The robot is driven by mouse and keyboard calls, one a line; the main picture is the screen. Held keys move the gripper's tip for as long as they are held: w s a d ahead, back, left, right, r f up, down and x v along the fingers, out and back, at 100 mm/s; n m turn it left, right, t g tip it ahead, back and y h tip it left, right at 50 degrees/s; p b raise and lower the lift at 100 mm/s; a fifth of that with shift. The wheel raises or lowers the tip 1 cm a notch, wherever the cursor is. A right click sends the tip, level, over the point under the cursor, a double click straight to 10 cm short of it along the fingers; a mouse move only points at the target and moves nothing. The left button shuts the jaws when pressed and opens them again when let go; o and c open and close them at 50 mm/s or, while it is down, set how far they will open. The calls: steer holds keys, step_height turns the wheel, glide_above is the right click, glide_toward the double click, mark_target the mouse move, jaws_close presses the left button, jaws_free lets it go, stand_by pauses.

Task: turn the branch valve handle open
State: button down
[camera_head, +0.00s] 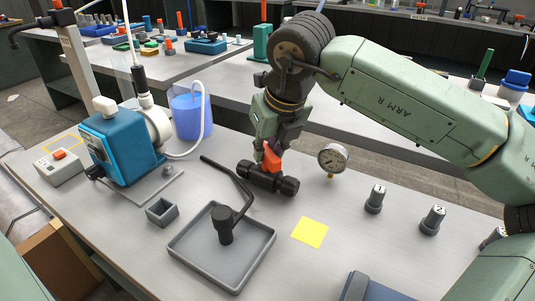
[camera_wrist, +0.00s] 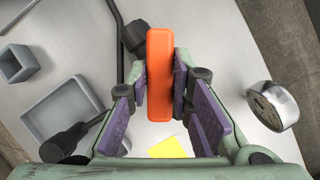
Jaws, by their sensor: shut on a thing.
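The branch valve handle (camera_head: 272,159) is an orange lever on top of a dark valve body (camera_head: 266,180) at the middle of the bench. In the wrist view the handle (camera_wrist: 160,65) stands upright in the picture between my two finger pads. My gripper (camera_head: 268,148) reaches down from above and is shut on the handle; in the wrist view my gripper (camera_wrist: 161,92) has a pad on each side of it. The valve body is partly hidden under the handle and fingers there. I cannot tell how far the handle is turned.
A pressure gauge (camera_head: 333,158) stands close right of the valve. A bent dark pipe (camera_head: 240,190) runs left over a grey tray (camera_head: 187,262). A blue pump (camera_head: 120,148) and blue container (camera_head: 190,115) are at left. Numbered posts (camera_head: 375,199) stand right; a yellow note (camera_head: 310,232) lies in front.

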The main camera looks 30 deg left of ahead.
steer(key=n+g, duration=0.1)
steer(key=n, duration=0.2)
steer(key=n+g, duration=0.1)
steer(key=n, duration=0.2)
steer(key=shift+w+y+p, duration=0.1)
steer(key=shift+y+p, duration=0.2)
steer(key=shift+n+g, duration=0.3)
steer(key=c, duration=1.4)
jaws_free()
steer(key=shift+c, duration=0.2)
steer(key=v, duration=1.2)
steer(key=shift+a, duration=0.1)
